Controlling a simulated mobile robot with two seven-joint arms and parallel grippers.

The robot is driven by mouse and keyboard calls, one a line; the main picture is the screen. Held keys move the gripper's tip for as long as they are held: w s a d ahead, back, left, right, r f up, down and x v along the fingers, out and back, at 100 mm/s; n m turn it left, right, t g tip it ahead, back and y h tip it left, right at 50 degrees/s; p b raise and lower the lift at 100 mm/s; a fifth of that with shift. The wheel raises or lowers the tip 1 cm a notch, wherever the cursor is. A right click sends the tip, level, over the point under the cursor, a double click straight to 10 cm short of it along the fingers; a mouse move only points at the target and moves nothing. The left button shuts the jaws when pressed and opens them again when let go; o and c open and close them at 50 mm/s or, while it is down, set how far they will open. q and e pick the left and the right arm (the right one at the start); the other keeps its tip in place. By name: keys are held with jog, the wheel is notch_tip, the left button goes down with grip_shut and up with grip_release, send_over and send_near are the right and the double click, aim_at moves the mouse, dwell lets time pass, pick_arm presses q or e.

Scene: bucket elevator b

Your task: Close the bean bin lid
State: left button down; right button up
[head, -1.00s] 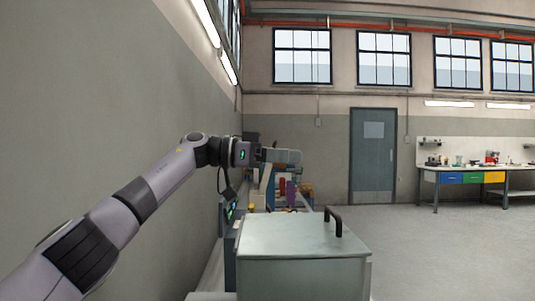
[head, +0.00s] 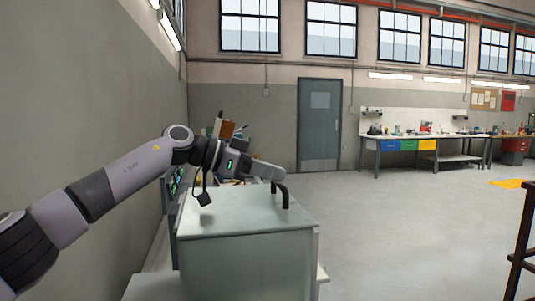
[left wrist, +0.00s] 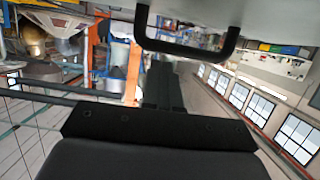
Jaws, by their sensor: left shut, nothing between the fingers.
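The bean bin (head: 248,262) is a pale grey-green box in the lower middle of the head view. Its lid (head: 235,212) looks flat on top, with a black handle (head: 285,196) near the right edge. My left gripper (head: 272,172) is shut and empty, just above and behind the handle in the picture. In the left wrist view, the U-shaped handle (left wrist: 187,48) hangs from the pale lid (left wrist: 200,10). The shut fingertips (left wrist: 164,68) point toward the handle's bar; whether they touch it is unclear. My right gripper is not in view.
A wall runs along the left, with a dark screen (head: 178,183) beside the bin. Coloured equipment (head: 224,130) stands behind the bin. A workbench (head: 400,141) is far right, a dark frame (head: 522,255) at the right edge. The floor right of the bin is clear.

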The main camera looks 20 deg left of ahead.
pick_arm(q)
jog(key=shift+d+f, duration=0.1)
jog(key=shift+f, duration=0.2)
jog(key=shift+f+y, duration=0.2)
jog(key=shift+y, duration=0.1)
jog(key=b+v, duration=0.1)
jog(key=v, duration=0.5)
jog(key=shift+w+r, duration=0.1)
jog(key=shift+s+a+r, duration=0.35)
jog(key=shift+a+r, duration=0.05)
jog(key=shift+a, duration=0.1)
